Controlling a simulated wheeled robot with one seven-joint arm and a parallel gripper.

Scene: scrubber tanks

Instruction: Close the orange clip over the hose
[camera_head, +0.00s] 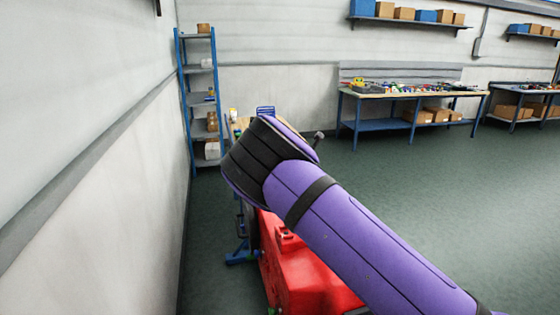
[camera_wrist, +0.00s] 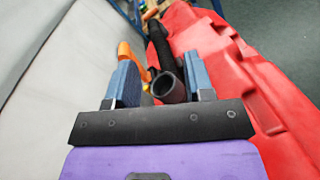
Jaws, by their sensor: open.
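In the wrist view my gripper (camera_wrist: 162,82) is open, with one blue-grey finger on each side of the picture's middle. The black hose (camera_wrist: 158,45) runs away from me, and its hollow dark end (camera_wrist: 170,88) lies in view between the fingers. The orange clip (camera_wrist: 130,52) stands just left of the hose, partly hidden behind the left finger. I cannot tell whether any finger touches the clip or hose. In the head view my purple arm hides my gripper, the clip and the hose.
A red tank (camera_head: 300,278) stands below my arm; it also fills the right of the wrist view (camera_wrist: 225,60). A pale wall (camera_head: 90,150) is close on the left. A blue shelf rack (camera_head: 185,95) and a workbench (camera_head: 410,92) stand farther back. Green floor (camera_head: 450,200) is clear to the right.

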